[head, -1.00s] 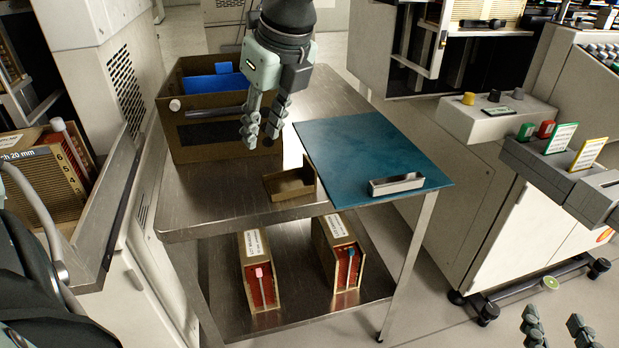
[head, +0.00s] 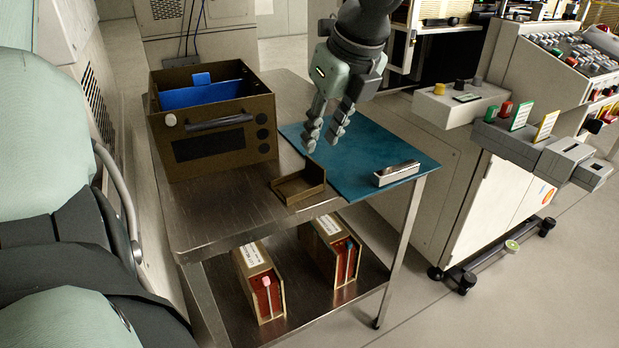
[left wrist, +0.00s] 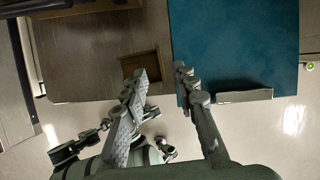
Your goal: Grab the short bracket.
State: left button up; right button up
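A short silvery bracket (head: 396,173) lies on the right front part of the blue mat (head: 364,150), near the table's right edge. It also shows in the left wrist view (left wrist: 244,96), right of the fingers. My left gripper (head: 324,138) is open and empty, pointing down above the left part of the mat, up and left of the bracket and apart from it. In the left wrist view its two fingers (left wrist: 161,72) stand apart with nothing between them. My right gripper is not in view.
A small brown open tray (head: 299,189) sits at the front table edge, left of the mat. A brown box (head: 213,140) with a blue insert stands at the back left. Two cartons (head: 260,283) are on the lower shelf. The steel table (head: 215,215) is bare at front left.

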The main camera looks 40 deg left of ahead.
aim_at(316, 163)
pick_arm(q)
jog(key=x, duration=0.5)
jog(key=d+x, duration=0.1)
jog(key=x, duration=0.1)
jog(key=shift+a+f, duration=0.15)
jog(key=shift+f, duration=0.3)
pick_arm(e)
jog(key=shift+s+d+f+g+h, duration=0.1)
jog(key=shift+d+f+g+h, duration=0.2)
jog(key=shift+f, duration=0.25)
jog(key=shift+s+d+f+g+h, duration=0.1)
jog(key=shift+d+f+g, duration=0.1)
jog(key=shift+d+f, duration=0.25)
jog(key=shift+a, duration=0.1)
pick_arm(q)
grip_shut()
